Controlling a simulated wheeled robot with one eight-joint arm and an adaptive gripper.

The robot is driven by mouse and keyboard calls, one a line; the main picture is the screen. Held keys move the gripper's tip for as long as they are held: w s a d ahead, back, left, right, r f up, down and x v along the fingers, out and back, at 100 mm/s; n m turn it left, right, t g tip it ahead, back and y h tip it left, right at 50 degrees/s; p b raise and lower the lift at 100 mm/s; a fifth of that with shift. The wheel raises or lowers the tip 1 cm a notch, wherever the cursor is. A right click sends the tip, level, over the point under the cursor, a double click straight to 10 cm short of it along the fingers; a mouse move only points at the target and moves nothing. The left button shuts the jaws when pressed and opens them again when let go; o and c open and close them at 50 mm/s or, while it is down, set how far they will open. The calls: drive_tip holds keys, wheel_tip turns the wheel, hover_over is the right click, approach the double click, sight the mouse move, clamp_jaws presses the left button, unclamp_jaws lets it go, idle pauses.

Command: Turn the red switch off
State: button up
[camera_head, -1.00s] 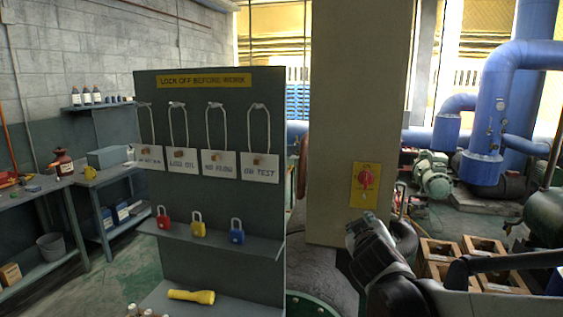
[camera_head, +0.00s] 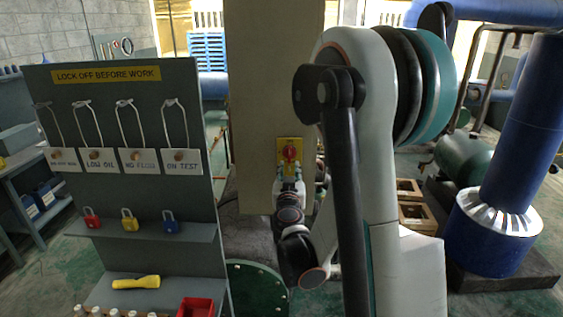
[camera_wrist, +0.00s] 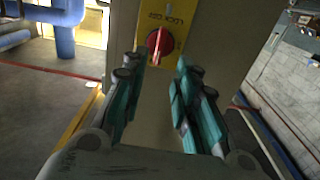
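The red switch (camera_head: 290,152) is a round red knob on a yellow plate (camera_head: 281,143), fixed to the beige pillar (camera_head: 262,60). My gripper (camera_head: 291,182) is in front of the pillar, close to the plate, and partly overlaps its lower edge in the head view. In the wrist view the red knob (camera_wrist: 159,45) shows just beyond the fingers, with a lighter handle bar across it, tilted off upright. My gripper (camera_wrist: 154,72) is open there, its teal fingers apart with nothing between them. The fingers look apart from the knob, though the exact gap cannot be told.
A grey lockout board (camera_head: 130,125) with hanging tags and coloured padlocks stands left of the pillar. A yellow torch (camera_head: 136,282) and a red bin (camera_head: 196,307) are on its lower shelf. Wooden crates (camera_head: 413,216) and a blue pipe (camera_head: 515,150) stand right.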

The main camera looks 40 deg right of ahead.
sight(290, 156)
drive_tip(key=p+x, duration=0.2)
drive_tip(key=x, duration=0.6)
drive_tip(key=shift+w+d, duration=0.35)
drive_tip(key=shift+w, duration=0.1)
drive_tip(key=shift+c, duration=0.7)
clamp_jaws()
drive_tip(key=n+b, duration=0.1)
drive_tip(key=n, duration=0.2)
drive_tip(key=shift+s+f+n+b, duration=0.1)
drive_tip(key=shift+f+n+b, duration=0.05)
drive_tip(key=shift+n+b, duration=0.2)
drive_tip(key=shift+n, duration=0.45)
